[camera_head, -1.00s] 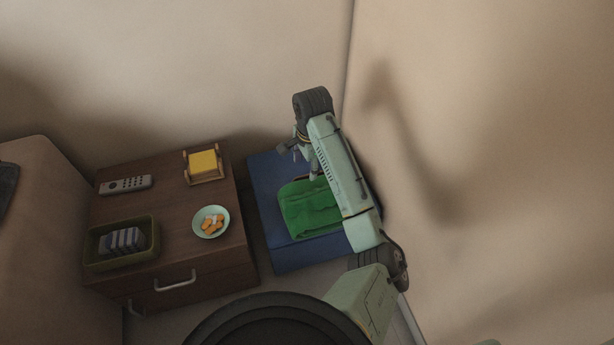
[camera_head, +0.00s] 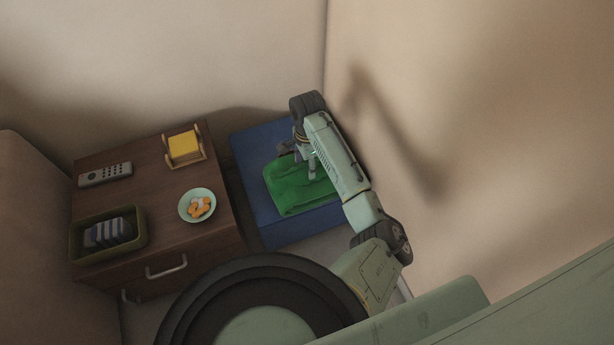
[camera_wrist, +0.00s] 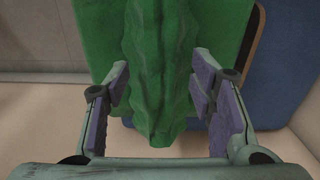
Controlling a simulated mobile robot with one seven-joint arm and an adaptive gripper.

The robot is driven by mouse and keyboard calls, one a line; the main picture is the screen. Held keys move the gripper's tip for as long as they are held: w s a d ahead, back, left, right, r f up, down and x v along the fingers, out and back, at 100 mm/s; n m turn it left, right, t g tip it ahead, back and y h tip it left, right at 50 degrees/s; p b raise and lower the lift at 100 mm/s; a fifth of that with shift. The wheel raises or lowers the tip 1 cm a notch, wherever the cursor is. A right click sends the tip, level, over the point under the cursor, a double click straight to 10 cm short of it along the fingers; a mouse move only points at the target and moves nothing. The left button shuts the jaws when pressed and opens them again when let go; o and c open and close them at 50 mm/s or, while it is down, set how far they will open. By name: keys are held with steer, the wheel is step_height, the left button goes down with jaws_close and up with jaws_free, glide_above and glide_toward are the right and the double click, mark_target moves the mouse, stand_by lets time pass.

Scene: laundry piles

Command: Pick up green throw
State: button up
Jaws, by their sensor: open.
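The green throw (camera_head: 297,187) lies folded on a blue block-like surface (camera_head: 262,214) beside the wooden cabinet. In the wrist view the throw (camera_wrist: 158,70) rises as a rumpled ridge between my gripper's two fingers. My gripper (camera_wrist: 160,100) is open, with one purple-padded finger on each side of the ridge. The fingers are close to the cloth; I cannot tell if they touch it. In the head view my gripper (camera_head: 305,168) is low over the throw, and my arm hides the throw's right part.
The wooden cabinet (camera_head: 160,190) stands to the left. It holds a remote (camera_head: 105,174), a yellow pad in a holder (camera_head: 184,146), a bowl of snacks (camera_head: 197,205) and an olive tray (camera_head: 140,240). A wall (camera_head: 470,120) stands close on the right.

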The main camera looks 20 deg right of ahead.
steer(key=shift+f, duration=0.45)
jaws_close()
stand_by(0.3)
stand_by(0.5)
